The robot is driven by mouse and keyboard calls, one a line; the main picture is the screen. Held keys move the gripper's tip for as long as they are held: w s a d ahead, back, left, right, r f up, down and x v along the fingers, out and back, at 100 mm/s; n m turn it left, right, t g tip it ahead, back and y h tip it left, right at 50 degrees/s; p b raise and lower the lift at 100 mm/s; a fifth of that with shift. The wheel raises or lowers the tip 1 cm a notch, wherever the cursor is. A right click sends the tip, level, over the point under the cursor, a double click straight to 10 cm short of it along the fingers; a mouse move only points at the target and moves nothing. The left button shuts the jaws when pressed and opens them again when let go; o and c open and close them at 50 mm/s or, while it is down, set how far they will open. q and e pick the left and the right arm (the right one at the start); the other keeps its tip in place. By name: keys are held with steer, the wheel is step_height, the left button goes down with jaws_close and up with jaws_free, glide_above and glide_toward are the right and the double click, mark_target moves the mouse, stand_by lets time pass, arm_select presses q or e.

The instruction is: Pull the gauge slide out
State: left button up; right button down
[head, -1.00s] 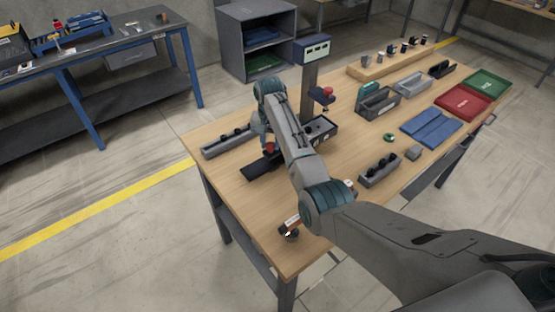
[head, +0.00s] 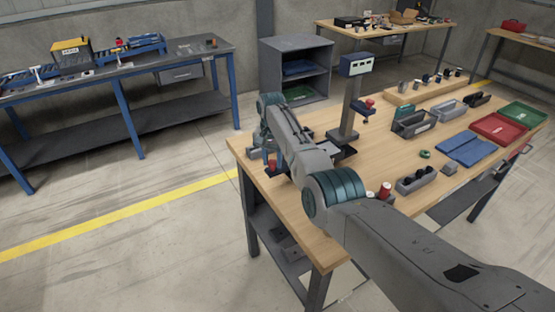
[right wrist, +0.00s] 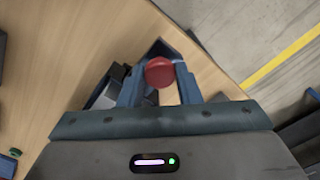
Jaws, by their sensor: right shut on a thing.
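The gauge stands on the wooden table, with a display head (head: 356,65) on a grey post (head: 350,108). My right gripper (head: 268,150) is low at the table's left end, to the left of the post. In the right wrist view the round red knob (right wrist: 159,72) of the slide sits between the two fingers (right wrist: 160,88), which are shut on it. The dark slide (right wrist: 160,47) shows partly behind the knob. In the head view the red knob (head: 272,162) is partly visible, and my arm hides most of the slide. My left gripper is not in view.
A dark tray of parts (head: 416,180) and red-topped pieces (head: 385,190) lie right of my arm. The floor left of the table is clear.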

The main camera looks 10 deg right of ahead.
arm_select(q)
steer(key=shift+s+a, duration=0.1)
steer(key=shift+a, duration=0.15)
arm_select(e)
steer(key=shift+a, duration=0.15)
steer(key=c, duration=1.2)
jaws_free()
steer(key=shift+a, duration=0.1)
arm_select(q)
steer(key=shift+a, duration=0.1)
arm_select(e)
steer(key=shift+o, duration=0.7)
steer(key=shift+r, duration=0.3)
arm_select(q)
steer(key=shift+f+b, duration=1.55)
steer(key=shift+b, duration=0.05)
arm_select(e)
step_height(320, 180, up, 10)
steer(key=shift+a, duration=0.1)
